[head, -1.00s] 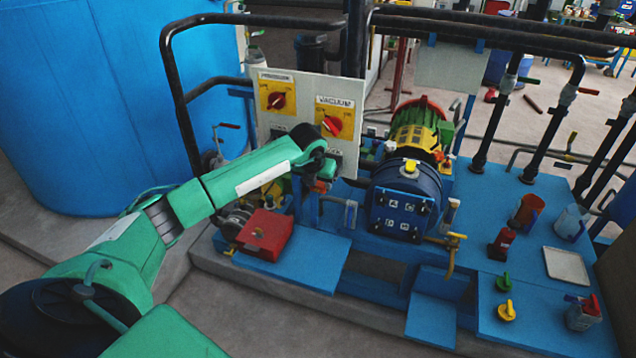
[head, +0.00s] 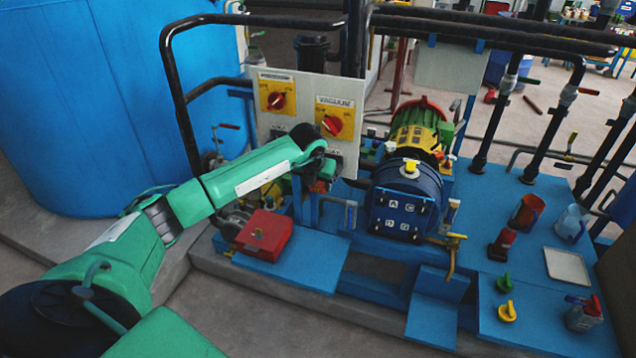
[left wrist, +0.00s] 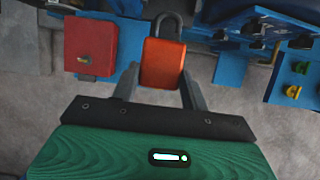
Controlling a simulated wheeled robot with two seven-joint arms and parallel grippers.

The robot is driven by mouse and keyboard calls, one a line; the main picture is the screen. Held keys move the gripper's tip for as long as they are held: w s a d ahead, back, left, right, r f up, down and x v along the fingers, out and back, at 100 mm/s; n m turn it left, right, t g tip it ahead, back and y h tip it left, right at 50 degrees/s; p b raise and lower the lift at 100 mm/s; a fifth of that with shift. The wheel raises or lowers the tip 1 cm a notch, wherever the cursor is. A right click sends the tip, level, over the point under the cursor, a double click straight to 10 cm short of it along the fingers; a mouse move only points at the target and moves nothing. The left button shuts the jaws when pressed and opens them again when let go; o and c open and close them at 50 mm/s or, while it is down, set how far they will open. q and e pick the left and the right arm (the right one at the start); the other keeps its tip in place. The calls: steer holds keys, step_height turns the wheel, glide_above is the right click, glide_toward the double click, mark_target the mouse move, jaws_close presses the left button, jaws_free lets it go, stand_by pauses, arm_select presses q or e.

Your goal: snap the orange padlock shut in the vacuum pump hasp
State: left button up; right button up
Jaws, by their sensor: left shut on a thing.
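The orange padlock (left wrist: 162,64) is upright between the fingers of my left gripper (left wrist: 160,90) in the left wrist view, and the gripper is shut on it. Its dark shackle (left wrist: 168,20) points away from the gripper; I cannot tell whether it passes through the hasp. In the head view my left gripper (head: 322,178) is in front of the lower panel, below the red VACUUM switch (head: 332,124) on its yellow plate. My arm hides most of the area there, so the vacuum pump hasp cannot be made out. My right gripper is not in view.
The grey panel (head: 305,95) also carries a second red switch (head: 277,100). A red box (head: 265,233) lies on the blue skid below my arm. A dark blue pump (head: 403,208) stands to the right. Cups, a tray (head: 566,265) and knobs are at far right.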

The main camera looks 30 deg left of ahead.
arm_select(q)
steer(key=shift+w+a+b, duration=0.2)
steer(key=shift+w+b, duration=0.3)
steer(key=shift+w, duration=0.35)
steer(key=shift+w+a+b, duration=0.2)
steer(key=shift+w+b, duration=0.3)
steer(key=shift+w, duration=0.35)
steer(key=shift+w+a+b, duration=0.2)
steer(key=shift+w+b, duration=0.3)
steer(key=shift+w, duration=0.35)
stand_by(0.5)
steer(key=o, duration=1.2)
